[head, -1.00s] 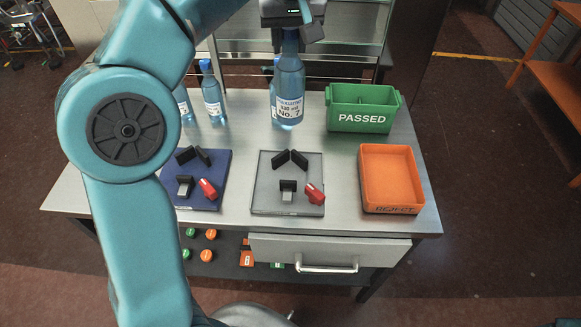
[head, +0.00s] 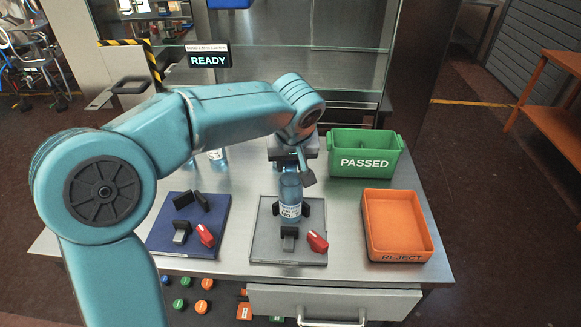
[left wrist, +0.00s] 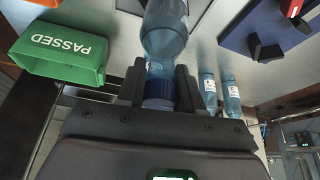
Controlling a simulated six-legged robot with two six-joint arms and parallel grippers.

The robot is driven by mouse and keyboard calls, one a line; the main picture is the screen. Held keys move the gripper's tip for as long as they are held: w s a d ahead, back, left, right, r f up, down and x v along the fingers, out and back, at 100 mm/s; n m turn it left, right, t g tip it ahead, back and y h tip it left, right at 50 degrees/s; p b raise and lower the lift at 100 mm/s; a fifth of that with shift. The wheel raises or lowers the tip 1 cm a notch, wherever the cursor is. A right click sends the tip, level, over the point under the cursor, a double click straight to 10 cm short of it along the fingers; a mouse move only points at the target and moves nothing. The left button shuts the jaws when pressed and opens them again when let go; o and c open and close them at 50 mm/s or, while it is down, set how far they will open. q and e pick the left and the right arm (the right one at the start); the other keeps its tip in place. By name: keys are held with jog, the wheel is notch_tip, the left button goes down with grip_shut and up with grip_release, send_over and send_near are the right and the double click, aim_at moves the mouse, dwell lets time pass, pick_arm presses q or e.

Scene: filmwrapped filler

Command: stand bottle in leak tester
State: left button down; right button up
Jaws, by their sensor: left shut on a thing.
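My left gripper (head: 291,163) is shut on the top of a blue, see-through bottle (head: 290,190) with a white label. The bottle is upright over the grey plate (head: 263,248), between angled black blocks (head: 305,208) and behind a smaller front clamp block (head: 289,236). I cannot tell if its base touches the plate. A red lever (head: 317,241) is at the plate's right. In the left wrist view the fingers (left wrist: 160,88) flank the bottle's dark blue cap, and the bottle body (left wrist: 165,30) extends away. My right gripper is not in view.
A blue plate (head: 165,240) with similar blocks and a red lever is to the left. A green PASSED bin (head: 364,161) and an orange REJECT tray (head: 398,257) stand to the right. Other bottles (left wrist: 231,98) stand behind. A READY sign (head: 209,61) is at the back.

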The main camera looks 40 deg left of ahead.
pick_arm(q)
jog(key=shift+x, duration=0.9)
jog(key=shift+s+d, duration=0.15)
jog(key=shift+d, duration=0.05)
jog(key=shift+f, duration=0.2)
jog(key=c, duration=0.7)
grip_release()
jog(key=shift+c, duration=0.2)
jog(key=shift+r, duration=0.15)
jog(key=v, duration=1.2)
